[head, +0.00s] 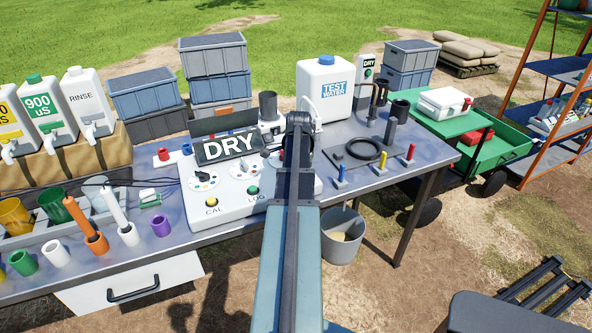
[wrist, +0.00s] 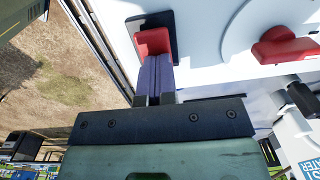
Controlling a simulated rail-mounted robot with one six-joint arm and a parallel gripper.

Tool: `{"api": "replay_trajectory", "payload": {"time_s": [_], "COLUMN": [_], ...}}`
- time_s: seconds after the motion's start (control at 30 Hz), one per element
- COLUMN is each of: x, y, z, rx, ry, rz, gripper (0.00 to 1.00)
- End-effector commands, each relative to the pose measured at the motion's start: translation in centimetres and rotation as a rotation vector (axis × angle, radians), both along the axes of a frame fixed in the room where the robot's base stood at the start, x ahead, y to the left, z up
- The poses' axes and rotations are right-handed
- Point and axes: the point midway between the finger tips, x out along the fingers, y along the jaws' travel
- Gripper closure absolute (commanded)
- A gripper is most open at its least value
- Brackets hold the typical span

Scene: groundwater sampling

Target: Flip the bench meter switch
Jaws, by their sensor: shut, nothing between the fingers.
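The bench meter (head: 232,195) is a white sloped box on the table with a dark display reading DRY (head: 228,147). It has dials on its face, a yellow CAL button (head: 212,202) and a green LOG button (head: 253,191). In the wrist view, a red switch (wrist: 152,42) stands on a dark plate on a white panel, beside a large red knob (wrist: 285,47). My gripper (wrist: 158,62) is shut, its fingertips right at the switch; I cannot tell whether they touch. My arm covers the meter's right part in the head view, hiding the switch and gripper there.
A white TEST WATER container (head: 324,95) stands behind the meter. A black ring (head: 366,149) and several coloured posts stand to the right. Cups and bottles fill the table's left. A grey bucket (head: 342,240) is below the table's front edge.

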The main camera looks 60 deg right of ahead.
Motion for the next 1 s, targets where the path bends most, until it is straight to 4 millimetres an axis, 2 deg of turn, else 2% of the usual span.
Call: {"api": "replay_trajectory", "payload": {"time_s": [0.03, 0.7, 1.0], "x": [-1.1, -1.1, -0.3], "y": [0.7, 0.8, 1.8], "z": [-0.9, -1.0, -0.8], "rx": [0.010, 0.010, 0.011], "ry": [0.024, 0.024, 0.023], "rz": [-0.003, -0.005, -0.006], "gripper": [1.00, 1.00, 1.00]}}
